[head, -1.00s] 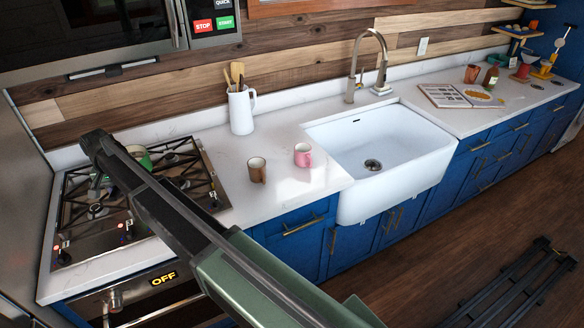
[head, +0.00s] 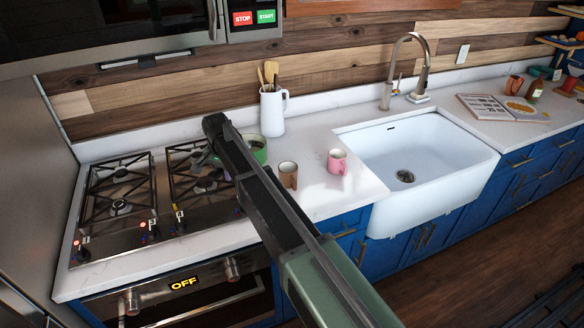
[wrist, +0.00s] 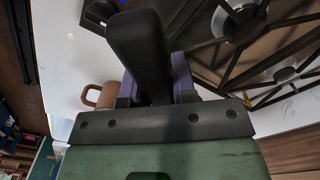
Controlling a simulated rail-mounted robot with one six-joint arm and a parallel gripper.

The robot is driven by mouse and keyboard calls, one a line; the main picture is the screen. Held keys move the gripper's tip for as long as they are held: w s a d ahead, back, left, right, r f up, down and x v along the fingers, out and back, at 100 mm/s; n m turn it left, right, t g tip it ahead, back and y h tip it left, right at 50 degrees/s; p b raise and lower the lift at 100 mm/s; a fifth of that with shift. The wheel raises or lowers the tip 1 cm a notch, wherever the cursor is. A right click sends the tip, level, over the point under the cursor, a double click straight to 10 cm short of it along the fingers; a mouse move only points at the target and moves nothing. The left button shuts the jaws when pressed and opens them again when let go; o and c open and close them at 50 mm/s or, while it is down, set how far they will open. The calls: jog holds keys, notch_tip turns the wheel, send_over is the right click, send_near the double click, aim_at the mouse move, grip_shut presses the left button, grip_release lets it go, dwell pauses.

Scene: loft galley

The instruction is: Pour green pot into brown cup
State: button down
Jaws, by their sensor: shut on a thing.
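The green pot (head: 259,150) shows partly behind my arm in the head view, between the stove and the brown cup; the arm hides much of it. My gripper (wrist: 155,86) has purple fingers shut on a black part that looks like the pot's handle. In the head view the fingers are hidden by the arm. The brown cup (head: 289,176) stands upright on the white counter, just right of the arm and the pot. Its handle side also shows in the wrist view (wrist: 101,96), left of the fingers. I cannot see into the pot.
A pink cup (head: 337,162) stands right of the brown cup. A white jug with wooden utensils (head: 272,112) stands behind the pot. The gas stove (head: 120,200) is to the left, the white sink (head: 415,185) to the right. The counter in front of the cups is clear.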

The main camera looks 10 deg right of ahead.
jog(key=shift+s+d+f+t+y+b, duration=0.3)
jog(key=shift+d+f+y+b, duration=0.15)
jog(key=shift+f+b, duration=0.2)
jog(key=shift+s+d+f+t+y+b, duration=0.3)
jog(key=shift+d+f+y+b, duration=0.1)
jog(key=shift+f+b, duration=0.15)
jog(key=shift+s+d+t+y+b, duration=0.5)
jog(key=shift+d+y+b, duration=0.05)
jog(key=shift+d+y, duration=0.2)
jog(key=shift+s+d+r+t+y+p, duration=0.25)
jog(key=shift+d+r+y+p, duration=0.1)
jog(key=shift+r, duration=0.25)
jog(key=shift+s+d+r+t+y+p, duration=0.2)
jog(key=shift+d+r+y+p, duration=0.15)
jog(key=shift+r, duration=0.25)
jog(key=shift+s+d+r+t+y+p, duration=0.25)
jog(key=shift+d+r+y+p, duration=0.1)
jog(key=shift+r, duration=0.25)
jog(key=shift+d+r, duration=0.1)
jog(key=shift+r, duration=0.1)
jog(key=shift+s+d+r+t+y, duration=0.3)
jog(key=shift+d+t+y, duration=0.15)
jog(key=shift+y, duration=0.2)
jog(key=shift+s+d+f+t+y+b, duration=0.3)
jog(key=shift+y+b, duration=0.2)
jog(key=shift+b, duration=0.55)
